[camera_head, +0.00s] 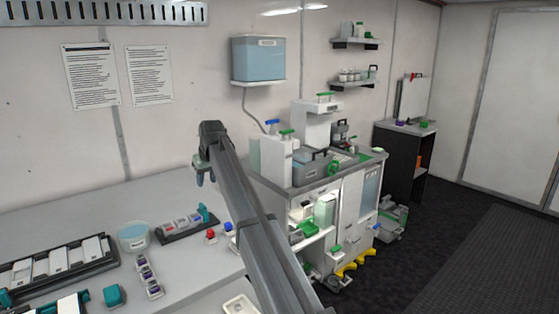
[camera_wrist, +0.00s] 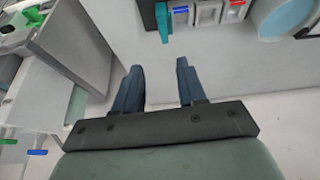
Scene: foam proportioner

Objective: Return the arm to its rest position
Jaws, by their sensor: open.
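My arm (camera_head: 250,220) reaches up and away from the lower middle of the head view. My gripper (camera_head: 203,172) hangs at its far end, above the back right part of the light table. In the wrist view my gripper (camera_wrist: 158,84) shows two dark blue fingers spread apart with nothing between them. It is open and empty. Pale table surface and a gap beside the cabinet lie beyond the fingertips.
A dark rack (camera_head: 188,228) with a teal piece and a round tub (camera_head: 133,237) stand on the table (camera_head: 195,275). A grey-topped cabinet (camera_head: 345,190) with bottles stands right of my arm. A blue tank (camera_head: 258,60) hangs on the wall behind.

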